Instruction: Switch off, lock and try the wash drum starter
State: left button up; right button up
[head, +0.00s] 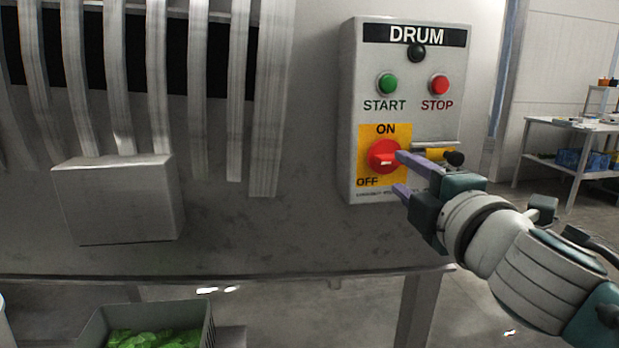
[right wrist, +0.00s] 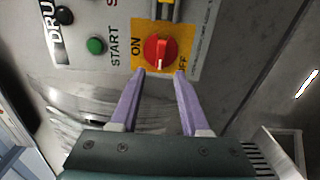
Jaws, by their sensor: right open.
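The grey starter box (head: 349,120) labelled DRUM is on the metal wall, with a green START button (head: 387,83) and a red STOP button (head: 439,84). Below them, a red rotary switch (head: 381,155) sits on a yellow ON/OFF plate (head: 366,141); it also shows in the right wrist view (right wrist: 160,50). I cannot tell its exact setting. My right gripper (head: 400,172) is open in front of the switch, with its purple fingers (right wrist: 157,74) just short of the knob and nothing between them. A yellow item (head: 434,154) under a grey bar beside the switch is partly hidden. My left gripper is not in view.
A grey crate of greens (head: 207,318) stands below. A table (head: 560,123) with a blue bin stands at the far right. The floor between is clear.

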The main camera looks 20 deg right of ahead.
jog(key=shift+v, duration=2)
